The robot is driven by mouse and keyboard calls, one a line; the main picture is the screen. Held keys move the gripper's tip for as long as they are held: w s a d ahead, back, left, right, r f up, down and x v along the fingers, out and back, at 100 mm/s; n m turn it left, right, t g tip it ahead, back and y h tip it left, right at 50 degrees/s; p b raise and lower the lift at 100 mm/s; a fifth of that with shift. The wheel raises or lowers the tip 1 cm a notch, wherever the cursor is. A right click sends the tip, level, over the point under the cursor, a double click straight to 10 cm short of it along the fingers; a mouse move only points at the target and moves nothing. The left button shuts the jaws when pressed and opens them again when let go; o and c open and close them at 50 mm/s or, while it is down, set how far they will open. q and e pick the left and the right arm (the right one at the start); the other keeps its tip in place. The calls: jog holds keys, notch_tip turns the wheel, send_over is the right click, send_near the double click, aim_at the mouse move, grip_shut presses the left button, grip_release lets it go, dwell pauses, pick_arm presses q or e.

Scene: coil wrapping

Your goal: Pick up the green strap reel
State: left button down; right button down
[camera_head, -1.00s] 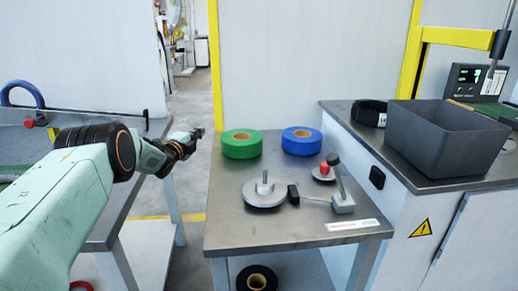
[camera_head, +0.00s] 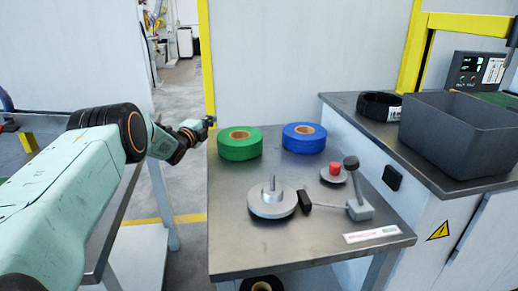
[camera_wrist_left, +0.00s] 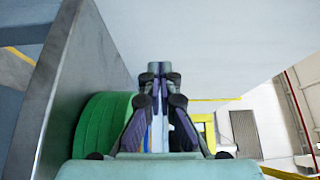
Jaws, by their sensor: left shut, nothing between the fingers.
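The green strap reel (camera_head: 240,143) lies flat at the back left of the small metal table (camera_head: 232,232). In the left wrist view the green reel (camera_wrist_left: 98,125) shows at the left, partly hidden behind my gripper. My left gripper (camera_head: 211,121) is shut and empty, just left of the reel and a little behind it, near the table's back left corner. It points up the middle of the left wrist view (camera_wrist_left: 157,72). I cannot tell whether it touches the reel. My right gripper is out of view.
A blue reel (camera_head: 304,137) lies right of the green one. A round spindle base (camera_head: 272,202), a lever tool (camera_head: 358,208) and a red-knobbed disc (camera_head: 335,174) stand in front. A grey bin (camera_head: 460,135) and a black coil (camera_head: 379,106) sit on the right counter.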

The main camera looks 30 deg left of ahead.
pick_arm(q)
jog(key=shift+d+f, duration=0.15)
jog(key=b, duration=0.2)
send_over(260, 162)
jog(key=shift+s+d, duration=0.15)
jog(key=shift+s, duration=0.05)
notch_tip(260, 162, down, 6)
jog(key=shift+r+b, duration=0.2)
jog(key=shift+b, duration=0.9)
jog(key=shift+a+r, duration=0.4)
jog(key=shift+a, duration=0.15)
jog(key=shift+w, duration=0.1)
jog(key=shift+a, duration=0.15)
